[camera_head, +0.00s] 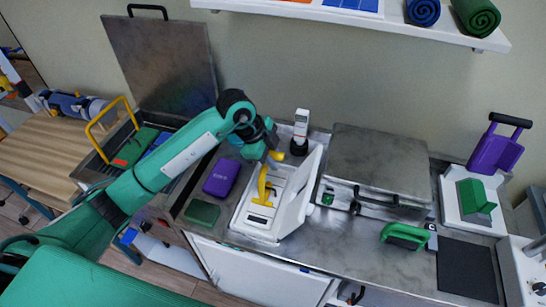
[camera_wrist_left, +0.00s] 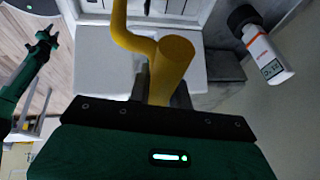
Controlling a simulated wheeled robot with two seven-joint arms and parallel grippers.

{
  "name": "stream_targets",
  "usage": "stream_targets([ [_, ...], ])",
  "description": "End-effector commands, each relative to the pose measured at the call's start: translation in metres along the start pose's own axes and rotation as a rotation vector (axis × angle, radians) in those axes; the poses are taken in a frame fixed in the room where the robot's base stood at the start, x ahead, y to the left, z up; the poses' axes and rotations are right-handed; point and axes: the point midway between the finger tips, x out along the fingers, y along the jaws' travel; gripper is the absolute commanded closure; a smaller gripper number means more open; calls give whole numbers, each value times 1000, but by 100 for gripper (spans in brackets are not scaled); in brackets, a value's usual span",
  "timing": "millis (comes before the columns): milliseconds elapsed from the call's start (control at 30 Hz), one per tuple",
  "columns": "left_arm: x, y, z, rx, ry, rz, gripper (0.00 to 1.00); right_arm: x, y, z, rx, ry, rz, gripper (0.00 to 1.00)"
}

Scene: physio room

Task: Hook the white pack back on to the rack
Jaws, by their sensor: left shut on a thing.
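My left gripper (camera_head: 273,157) is shut on a yellow bent bar (camera_head: 263,186) above the counter. In the left wrist view the bar (camera_wrist_left: 172,70) runs up between my fingers and bends left. Below it in the head view is a white unit (camera_head: 258,222) with a recessed panel and a raised white side (camera_head: 303,190). Whether this is the white pack or its rack, and whether the bar is joined to it, I cannot tell. My right gripper seems to show small at the left of the left wrist view (camera_wrist_left: 45,40); its jaws are unclear.
A purple pack (camera_head: 221,178) and a dark green pack (camera_head: 202,212) lie left of the white unit. A white handheld device (camera_head: 301,124) stands behind it. A metal box (camera_head: 380,165) is close on the right. An open metal bin (camera_head: 88,174) with a yellow handle is left.

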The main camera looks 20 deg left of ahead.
Motion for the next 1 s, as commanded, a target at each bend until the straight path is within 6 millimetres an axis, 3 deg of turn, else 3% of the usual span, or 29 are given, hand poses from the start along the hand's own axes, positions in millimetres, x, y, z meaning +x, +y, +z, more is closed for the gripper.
stream_targets([
  [1000,-30,-7,-12,1,1,-2,100,-26,4,-1,-2,-1,4,64],
])
